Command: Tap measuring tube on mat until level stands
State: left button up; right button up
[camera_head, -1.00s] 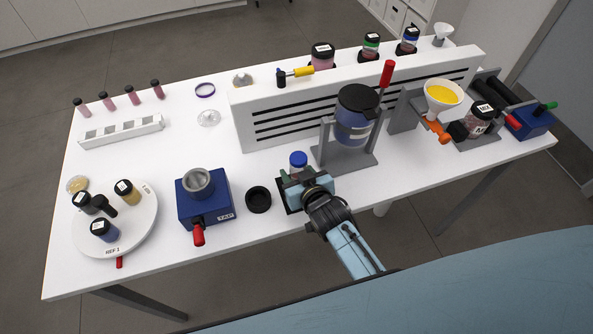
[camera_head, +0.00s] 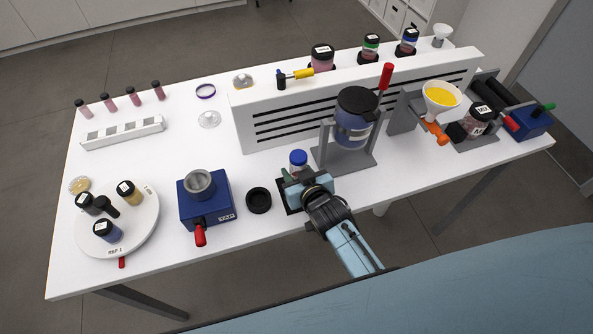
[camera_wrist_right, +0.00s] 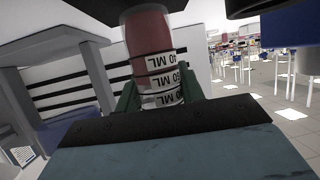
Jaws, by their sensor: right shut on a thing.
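The measuring tube (camera_head: 298,159) shows in the head view as a blue cap and a short clear neck above my right gripper (camera_head: 296,180). The gripper is shut around the tube, which looks about upright. In the right wrist view the tube (camera_wrist_right: 148,38) has pink contents and white bands with ML marks, between the green fingers of my right gripper (camera_wrist_right: 158,98). A black mat (camera_head: 283,197) shows in part beside and under the gripper. The tube's bottom is hidden, so I cannot tell whether it touches the mat. My left gripper is not in view.
A blue tap device (camera_head: 222,200) with a metal cup and a round black lid (camera_head: 259,200) stand left of the mat. A grey stand with a blue jar (camera_head: 356,120) is close on the right. A white turntable (camera_head: 140,235) holds several jars.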

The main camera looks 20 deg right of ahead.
jog(key=o, duration=0.8)
jog(key=shift+f+b, duration=0.5)
jog(key=shift+f, duration=0.2)
jog(key=shift+c, duration=0.4)
jog(key=shift+r, duration=0.1)
jog(key=c, duration=0.7)
jog(key=shift+r+p, duration=0.65)
jog(key=shift+p, duration=0.15)
jog(key=o, duration=0.8)
jog(key=shift+f, duration=0.1)
